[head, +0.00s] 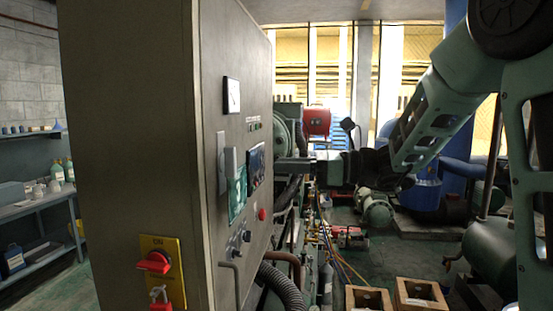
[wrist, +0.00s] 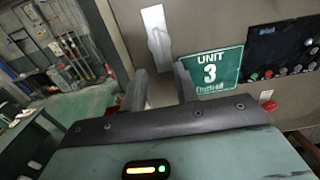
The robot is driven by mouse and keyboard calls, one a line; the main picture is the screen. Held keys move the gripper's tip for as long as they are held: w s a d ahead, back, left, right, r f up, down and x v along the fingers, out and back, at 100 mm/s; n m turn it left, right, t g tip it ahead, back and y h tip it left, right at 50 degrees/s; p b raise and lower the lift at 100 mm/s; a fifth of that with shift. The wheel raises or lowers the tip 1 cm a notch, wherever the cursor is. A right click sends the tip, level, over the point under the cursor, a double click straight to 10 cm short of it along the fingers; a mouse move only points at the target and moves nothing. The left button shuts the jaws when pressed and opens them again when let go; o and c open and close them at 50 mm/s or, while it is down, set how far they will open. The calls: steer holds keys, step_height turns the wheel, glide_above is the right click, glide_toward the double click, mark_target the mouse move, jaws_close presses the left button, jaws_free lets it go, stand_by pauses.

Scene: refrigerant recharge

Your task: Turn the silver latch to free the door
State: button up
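The silver latch (head: 230,162) is on the face of a tall grey cabinet door (head: 212,60), beside a green sign. In the wrist view the latch (wrist: 157,38) shows as a pale upright plate with a handle along it, just beyond my fingertips. My gripper (head: 280,165) reaches in from the right in the head view, pointing at the panel. In the wrist view its two fingers (wrist: 161,82) stand apart with nothing between them. The right finger overlaps the left edge of the sign. A gap to the latch shows; its exact size is unclear.
A green UNIT 3 sign (wrist: 210,70) and a dark control panel (wrist: 285,50) sit right of the latch. A red rotary switch (head: 155,262) on a yellow plate is on the cabinet's near side. Pipes and machinery stand behind; wooden boxes (head: 421,296) are at bottom right.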

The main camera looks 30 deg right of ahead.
steer(key=p+x, duration=0.3)
steer(key=x, duration=0.6)
steer(key=shift+a, duration=0.2)
steer(key=shift+d, duration=0.15)
jaws_close()
steer(key=shift+b, duration=0.45)
steer(key=shift+n+b, duration=2.3)
steer(key=shift+b, duration=1.3)
steer(key=shift+f+n+b, duration=0.1)
steer(key=shift+n+b, duration=1.4)
steer(key=shift+b, duration=1.55)
steer(key=shift+n+b, duration=0.7)
steer(key=shift+b, duration=0.5)
